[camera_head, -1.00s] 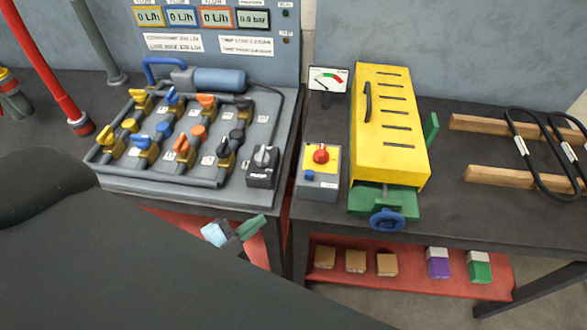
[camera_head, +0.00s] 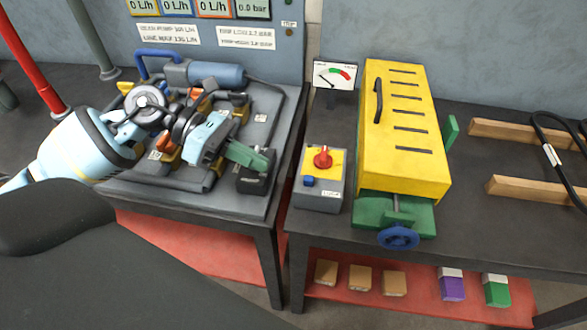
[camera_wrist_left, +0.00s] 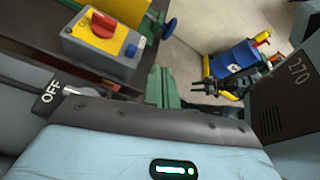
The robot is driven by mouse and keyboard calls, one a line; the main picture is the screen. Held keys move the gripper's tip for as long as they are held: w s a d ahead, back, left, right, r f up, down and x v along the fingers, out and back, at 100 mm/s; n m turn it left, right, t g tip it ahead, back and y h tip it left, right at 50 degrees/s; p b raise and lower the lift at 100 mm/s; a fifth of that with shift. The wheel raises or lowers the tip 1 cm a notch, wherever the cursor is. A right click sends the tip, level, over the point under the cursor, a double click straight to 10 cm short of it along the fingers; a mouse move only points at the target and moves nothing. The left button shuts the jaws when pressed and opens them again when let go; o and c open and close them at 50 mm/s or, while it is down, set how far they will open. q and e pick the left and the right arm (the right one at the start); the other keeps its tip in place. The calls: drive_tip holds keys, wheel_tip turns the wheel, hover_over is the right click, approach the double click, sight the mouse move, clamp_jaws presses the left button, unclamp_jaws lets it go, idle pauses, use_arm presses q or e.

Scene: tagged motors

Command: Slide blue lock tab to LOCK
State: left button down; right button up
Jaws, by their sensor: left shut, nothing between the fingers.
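The blue lock tab (camera_head: 309,181) sits low on the left of the front of a grey switch box with a yellow plate (camera_head: 337,160) and a red knob (camera_head: 322,157). In the left wrist view the tab (camera_wrist_left: 131,50) shows beside the red knob (camera_wrist_left: 103,25). A small label lies near the tab, too small to read surely. My left gripper (camera_head: 262,163) has green fingers, shut and empty. It is over the right end of the valve board, left of the switch box and apart from it. The fingers also show in the left wrist view (camera_wrist_left: 162,88).
The valve board (camera_head: 190,200) lies under my left arm. A black switch box (camera_head: 256,182) is beneath my fingertips; a label in the wrist view reads OFF. A yellow slotted housing (camera_head: 405,130) with a blue handwheel (camera_head: 398,237) stands right of the switch box. A gauge (camera_head: 335,76) stands behind.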

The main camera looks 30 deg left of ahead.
sight(304, 183)
use_arm(q)
drive_tip(key=a+m+y, duration=0.1)
drive_tip(key=w+a+m+y, duration=0.1)
drive_tip(key=a, duration=0.1)
drive_tip(key=a+m+y+b, duration=0.1)
drive_tip(key=a, duration=0.1)
drive_tip(key=shift+w+r+y, duration=0.3)
drive_tip(key=shift+y, duration=0.1)
drive_tip(key=shift+w+a+r+y, duration=0.1)
drive_tip(key=shift+a+r+y, duration=0.2)
drive_tip(key=shift+a, duration=0.3)
use_arm(e)
drive_tip(key=shift+w+f, duration=0.4)
drive_tip(key=shift+f, duration=0.1)
use_arm(q)
drive_tip(key=shift+f, duration=0.1)
